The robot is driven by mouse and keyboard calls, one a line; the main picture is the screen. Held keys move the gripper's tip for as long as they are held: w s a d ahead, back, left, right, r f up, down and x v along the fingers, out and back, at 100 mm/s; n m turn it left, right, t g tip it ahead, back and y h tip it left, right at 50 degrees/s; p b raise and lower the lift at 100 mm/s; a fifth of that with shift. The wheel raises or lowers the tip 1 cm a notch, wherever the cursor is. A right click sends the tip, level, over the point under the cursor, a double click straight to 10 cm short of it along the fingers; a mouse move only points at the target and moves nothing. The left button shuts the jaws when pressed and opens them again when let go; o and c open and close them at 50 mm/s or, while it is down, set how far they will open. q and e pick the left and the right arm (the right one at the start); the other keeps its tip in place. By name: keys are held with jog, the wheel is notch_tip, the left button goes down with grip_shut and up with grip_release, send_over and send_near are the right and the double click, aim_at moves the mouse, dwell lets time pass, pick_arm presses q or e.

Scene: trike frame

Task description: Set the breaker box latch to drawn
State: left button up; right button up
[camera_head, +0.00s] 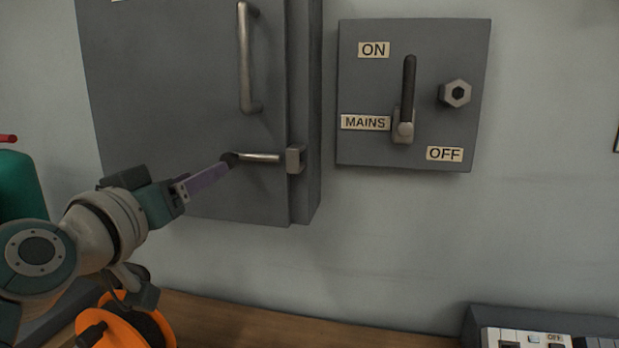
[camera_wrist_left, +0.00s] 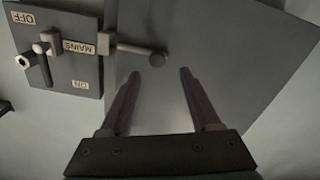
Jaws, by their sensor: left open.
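The grey breaker box (camera_head: 185,95) hangs on the wall with its door closed. Its latch (camera_head: 262,157) is a metal bolt with a dark round knob at its left end; its right end reaches the keeper bracket (camera_head: 295,160). In the left wrist view, which is turned over, the latch (camera_wrist_left: 130,49) and its knob (camera_wrist_left: 157,59) show beyond the fingertips. My left gripper (camera_head: 226,166) is open, its purple fingers pointing at the knob. In the wrist view the knob lies between the fingertips (camera_wrist_left: 160,73) in the picture; contact cannot be told. My right gripper is not seen.
A vertical door handle (camera_head: 246,60) is above the latch. A mains switch panel (camera_head: 435,95) with an upright lever (camera_head: 407,90) is to the right. An orange reel (camera_head: 125,325) is below my left arm, and a green object (camera_head: 20,185) is at far left. Wall below the boxes is clear.

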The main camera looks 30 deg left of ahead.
pick_arm(q)
jog(key=shift+v, duration=1.4)
jog(key=s+d+f+m+g+h, duration=0.5)
jog(key=d+f, duration=0.3)
jog(key=d, duration=0.3)
jog(key=s+d+f+m+g, duration=0.2)
jog(key=s+f+g, duration=0.25)
jog(key=s, duration=0.45)
jog(key=s+d+f+m+g, duration=0.1)
jog(key=s+d+f+g, duration=0.1)
jog(key=s+f+g, duration=0.45)
notch_tip(320, 180, up, 38)
jog(key=s+t+p, duration=0.1)
jog(key=t+p, duration=0.1)
jog(key=p, duration=3.3)
jog(key=shift+r, duration=0.2)
jog(key=shift+s+a, duration=0.1)
jog(key=shift+a, duration=0.05)
